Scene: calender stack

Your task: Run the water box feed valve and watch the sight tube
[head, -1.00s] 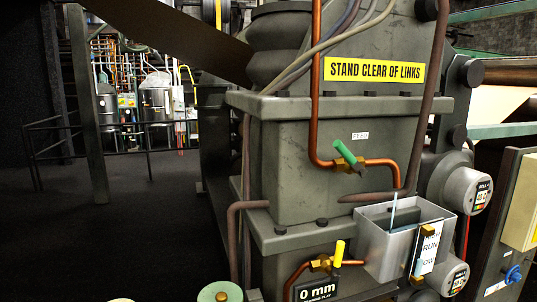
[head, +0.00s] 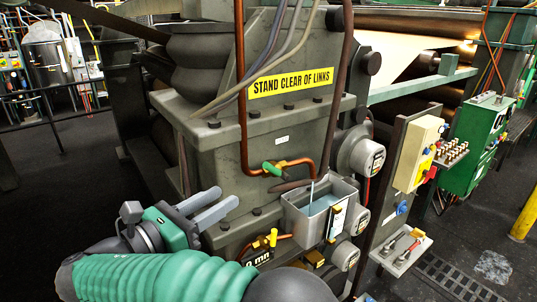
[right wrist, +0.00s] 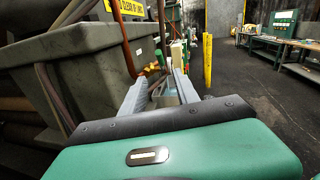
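A grey open-topped water box (head: 295,222) hangs on the machine's side, with a bluish surface inside. A copper pipe with a green-handled valve (head: 272,168) runs just above it. A brass-ended sight tube (head: 332,224) with a white scale card is on the box's front; its level is too small to read. A yellow-handled valve (head: 273,238) sits lower left, by a black display (head: 256,258) partly hidden by my arm. My right gripper (head: 227,197) is left of the box and below the green handle, fingers apart and empty; its fingers also show apart in the right wrist view (right wrist: 164,82). My left gripper is out of view.
A yellow sign (head: 290,83) reads "STAND CLEAR OF LINKS". Round gauges (head: 362,158) and a post with a cream control box (head: 418,153) stand right of the box. A green cabinet (head: 478,145) is farther right. Dark floor lies open at left.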

